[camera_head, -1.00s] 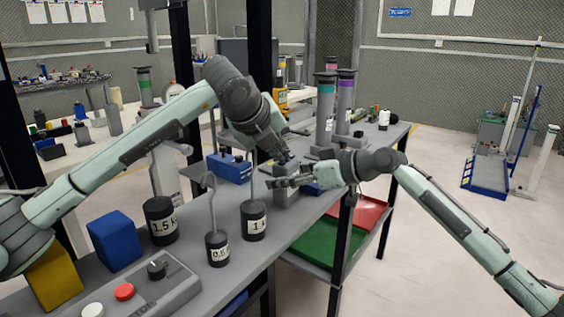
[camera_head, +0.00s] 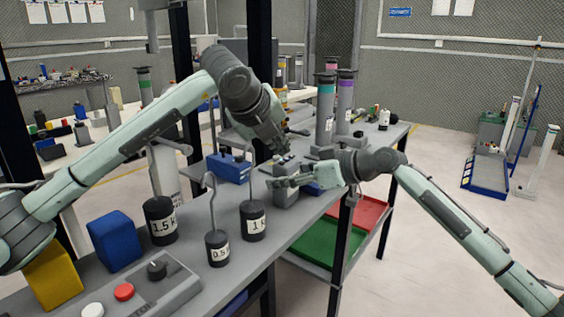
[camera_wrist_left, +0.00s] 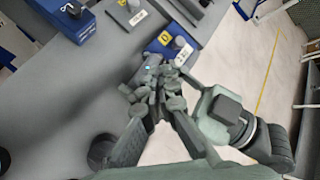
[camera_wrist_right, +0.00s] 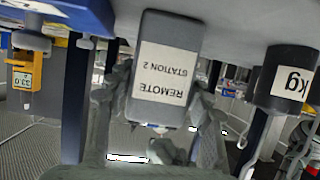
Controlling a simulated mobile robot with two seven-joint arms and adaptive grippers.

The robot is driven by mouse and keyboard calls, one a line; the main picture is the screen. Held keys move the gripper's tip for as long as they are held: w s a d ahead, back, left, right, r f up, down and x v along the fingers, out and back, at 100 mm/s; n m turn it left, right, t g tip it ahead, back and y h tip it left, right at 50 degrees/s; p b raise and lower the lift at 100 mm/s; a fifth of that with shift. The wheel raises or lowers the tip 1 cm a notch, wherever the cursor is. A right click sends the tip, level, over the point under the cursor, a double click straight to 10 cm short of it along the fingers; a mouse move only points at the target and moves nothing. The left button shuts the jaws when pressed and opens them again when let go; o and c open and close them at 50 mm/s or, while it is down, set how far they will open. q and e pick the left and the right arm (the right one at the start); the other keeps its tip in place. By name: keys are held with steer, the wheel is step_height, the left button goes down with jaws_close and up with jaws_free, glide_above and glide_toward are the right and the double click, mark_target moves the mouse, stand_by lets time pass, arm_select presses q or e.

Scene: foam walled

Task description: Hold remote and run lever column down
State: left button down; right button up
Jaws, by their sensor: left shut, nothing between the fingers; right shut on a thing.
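The remote, a grey box labelled "REMOTE STATION 2" (camera_wrist_right: 164,72), is between the fingers of my right gripper (camera_wrist_right: 160,108), which is shut on it. In the head view the remote (camera_head: 286,197) is at the bench's edge, partly hidden by my right gripper (camera_head: 283,182). My left gripper (camera_head: 285,152) is shut and empty just above the remote; in the left wrist view its fingertips (camera_wrist_left: 166,84) overlap the remote's top (camera_wrist_left: 148,72), where a small cyan light shows. Contact cannot be told. Columns with a teal collar (camera_head: 326,112) and a purple collar (camera_head: 345,108) stand behind; which is the lever column is unclear.
Hooked weights marked 1.5 (camera_head: 160,220), 0.5 (camera_head: 217,248) and 1 (camera_head: 253,221) stand left of the remote. A blue box (camera_head: 229,167) is behind it. A control box with a red button (camera_head: 124,291) is in front. Red and green trays (camera_head: 325,243) lie below the bench.

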arm_select(q)
steer(key=shift+r, duration=0.1)
steer(key=shift+r, duration=2.4)
arm_select(e)
steer(key=o, duration=1.3)
steer(key=shift+d, duration=0.1)
steer(key=v, duration=1.2)
